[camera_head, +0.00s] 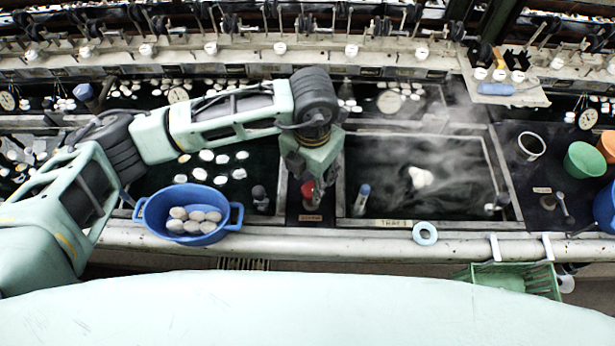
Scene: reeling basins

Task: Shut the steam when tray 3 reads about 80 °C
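Tray 3 (470,211) is the dark basin right of centre, with a label on its front edge. Steam drifts over its water, and a white clump (420,177) floats in it. A blue-topped stick, possibly a thermometer (362,198), stands at its left side; no reading is legible. A small red valve knob (308,189) stands on the narrow dark panel left of the tray, above a small label. My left gripper (312,188) points down right at the knob and partly hides it. I cannot tell whether its fingers grip the knob. My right gripper is not in view.
A blue bowl of cocoons (236,222) stands on the front ledge at left. A pale blue ring (425,233) lies on the front rail (350,243). A green basket (515,280) hangs at right. Green (584,160) and orange bowls (607,145) stand far right.

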